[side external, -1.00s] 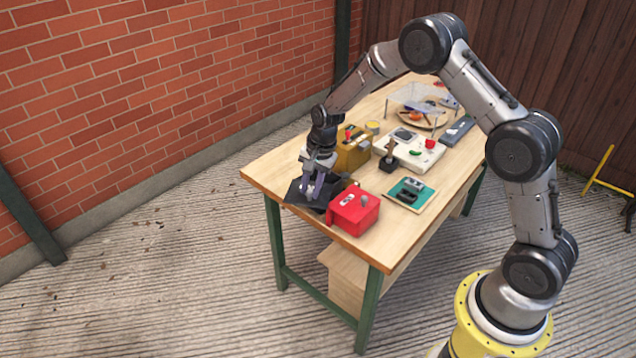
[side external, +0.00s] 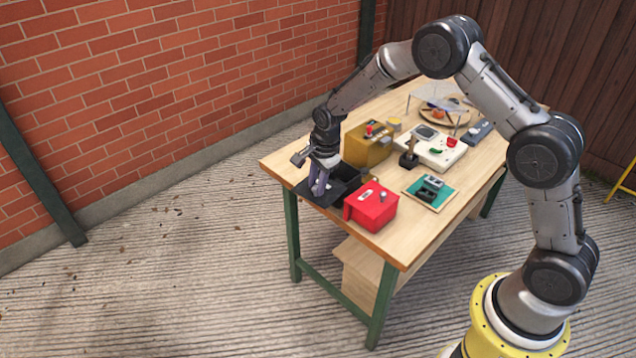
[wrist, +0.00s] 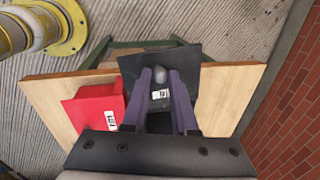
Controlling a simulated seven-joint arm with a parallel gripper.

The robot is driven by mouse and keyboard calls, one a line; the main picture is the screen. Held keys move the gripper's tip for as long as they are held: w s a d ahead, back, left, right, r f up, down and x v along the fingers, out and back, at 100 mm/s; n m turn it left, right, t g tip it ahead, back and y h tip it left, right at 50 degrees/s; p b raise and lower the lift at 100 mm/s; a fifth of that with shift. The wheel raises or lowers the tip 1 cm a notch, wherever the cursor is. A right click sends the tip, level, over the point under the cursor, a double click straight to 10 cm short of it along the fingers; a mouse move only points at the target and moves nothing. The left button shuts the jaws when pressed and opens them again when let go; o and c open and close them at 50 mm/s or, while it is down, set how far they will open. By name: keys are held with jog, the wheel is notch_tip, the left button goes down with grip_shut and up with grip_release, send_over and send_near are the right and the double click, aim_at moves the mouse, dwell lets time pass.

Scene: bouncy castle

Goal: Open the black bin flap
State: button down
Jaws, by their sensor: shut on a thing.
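The black bin (side external: 345,171) stands at the table's near left corner, in the side view between the yellow box and the red box. Its black flap (wrist: 136,65) shows in the wrist view as a dark panel with a small white label and a grey knob (wrist: 160,75). My gripper (side external: 318,190) points down at the bin. In the wrist view its purple fingers (wrist: 160,82) are closed on the knob from both sides. The fingers and wrist hide part of the flap, and its exact angle is hard to tell.
A red box (side external: 371,206) stands close beside the bin. A yellow box (side external: 367,146) is just behind it.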

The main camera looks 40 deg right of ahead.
jog(key=shift+w+r, duration=0.1)
jog(key=shift+r, duration=0.05)
jog(key=c, duration=0.7)
grip_release()
notch_tip(320, 180, up, 14)
jog(key=s, duration=0.2)
jog(key=shift+s+f, duration=0.25)
jog(key=shift+s, duration=0.15)
jog(key=shift+a, duration=0.1)
